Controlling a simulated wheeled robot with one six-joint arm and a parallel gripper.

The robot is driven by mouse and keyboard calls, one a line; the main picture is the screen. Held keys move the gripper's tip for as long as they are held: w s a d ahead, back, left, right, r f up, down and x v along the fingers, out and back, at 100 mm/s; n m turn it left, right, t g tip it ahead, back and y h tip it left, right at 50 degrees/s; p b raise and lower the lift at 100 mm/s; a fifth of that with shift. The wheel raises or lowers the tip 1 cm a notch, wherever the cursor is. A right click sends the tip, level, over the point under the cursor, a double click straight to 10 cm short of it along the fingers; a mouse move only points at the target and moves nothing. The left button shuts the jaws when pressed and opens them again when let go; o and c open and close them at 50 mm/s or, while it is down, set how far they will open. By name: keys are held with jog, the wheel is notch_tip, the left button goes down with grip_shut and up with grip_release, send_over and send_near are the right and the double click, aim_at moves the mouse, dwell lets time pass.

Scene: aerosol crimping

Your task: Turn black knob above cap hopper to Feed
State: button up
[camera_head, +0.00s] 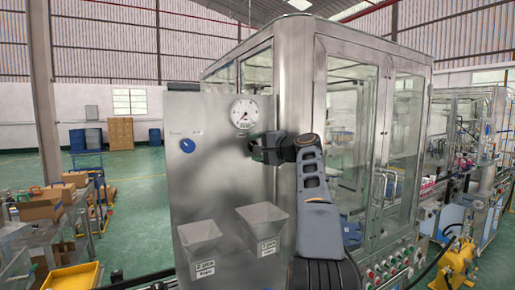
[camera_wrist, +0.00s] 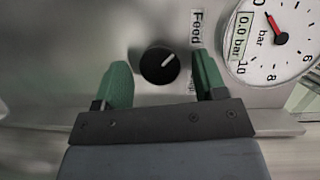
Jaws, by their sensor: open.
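The black knob (camera_wrist: 160,65) shows in the wrist view on a grey metal panel, with its white pointer line aimed up and to the right. A label reading "Feed" (camera_wrist: 196,28) lies sideways, up and right of the knob. A second label (camera_wrist: 191,86) is mostly hidden beside the right finger. My gripper (camera_wrist: 162,79) is open, with one green fingertip on each side of the knob and a visible gap to both. In the head view my gripper (camera_head: 259,149) is at the panel and the knob cannot be made out there.
A pressure gauge (camera_head: 244,112) sits above my gripper; it also shows in the wrist view (camera_wrist: 273,38), close to the right finger. A blue knob (camera_head: 187,146) is further left. Two hoppers (camera_head: 200,237) (camera_head: 264,219) stick out below. A glass-walled machine (camera_head: 345,130) stands to the right.

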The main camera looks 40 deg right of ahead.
jog(key=b+v, duration=0.3)
jog(key=v, duration=1)
jog(key=shift+s+d, duration=0.2)
jog(key=shift+s, duration=0.2)
jog(key=shift+f, duration=0.1)
